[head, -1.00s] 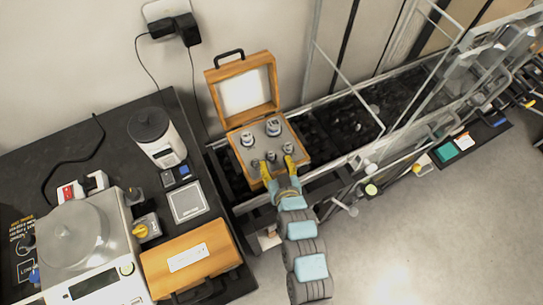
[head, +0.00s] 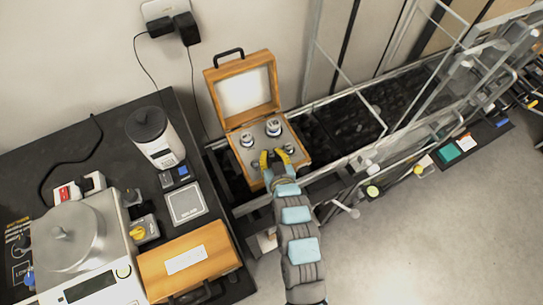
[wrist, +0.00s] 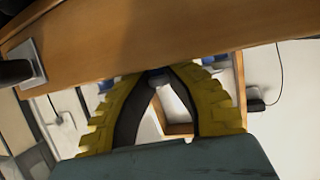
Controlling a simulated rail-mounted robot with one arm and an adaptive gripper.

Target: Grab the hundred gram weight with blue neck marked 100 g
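An open wooden weight case (head: 299,147) stands on the dark rail in the head view. Two larger metal weights with blue bands sit in its back row, one at the left (head: 247,139) and one at the right (head: 273,127). Smaller weights show at the front left (head: 256,163) and front right (head: 289,149). My gripper (head: 274,156) is over the front row, its yellow fingers apart around the middle position. In the wrist view, a small grey knob (wrist: 158,79) shows between the fingertips; contact is unclear. The 100 g marking is not readable.
The case's raised lid (head: 268,88) stands behind the weights. Left are a table with a balance (head: 95,285), a dark-topped jar (head: 160,145) and a closed wooden box (head: 190,262). A metal frame (head: 350,150) runs to the right.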

